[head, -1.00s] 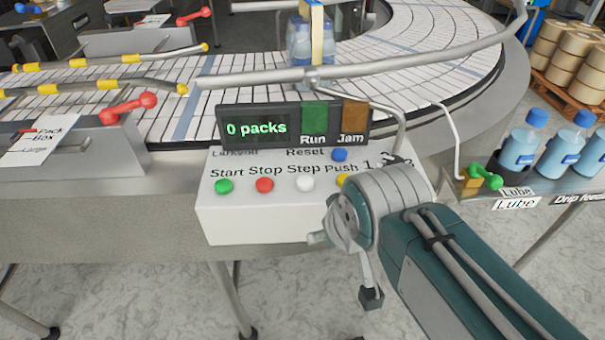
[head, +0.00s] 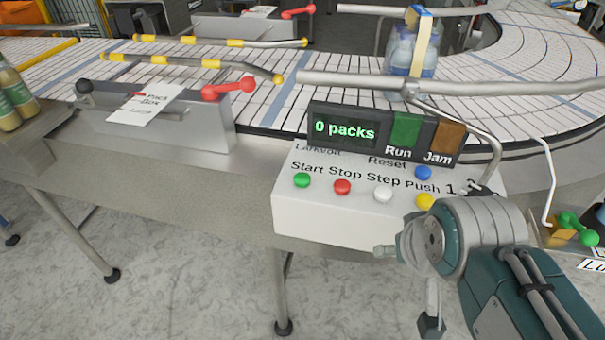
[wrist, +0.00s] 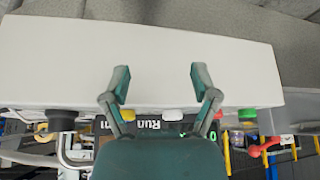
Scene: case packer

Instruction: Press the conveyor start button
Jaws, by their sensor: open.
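The green Start button (head: 302,180) sits at the left of the button row on a white control box (head: 300,215). To its right are the red Stop (head: 342,187), white Step (head: 383,195) and yellow Push (head: 425,202) buttons. A blue Reset button (head: 423,173) is above the yellow one. The display (head: 345,130) reads "0 packs". In the wrist view my gripper (wrist: 160,82) is open and empty, its fingers in front of the box's white face. The green button (wrist: 247,114) shows there to the right of the fingers, apart from them. In the head view my fingers are not clearly visible.
The white-slatted conveyor (head: 290,85) runs behind the box, with a metal guide rail (head: 480,85) above it. A red-handled lever (head: 228,88) is at left. Wrapped bottles (head: 402,55) stand on the belt. The floor (head: 180,270) in front is clear at left.

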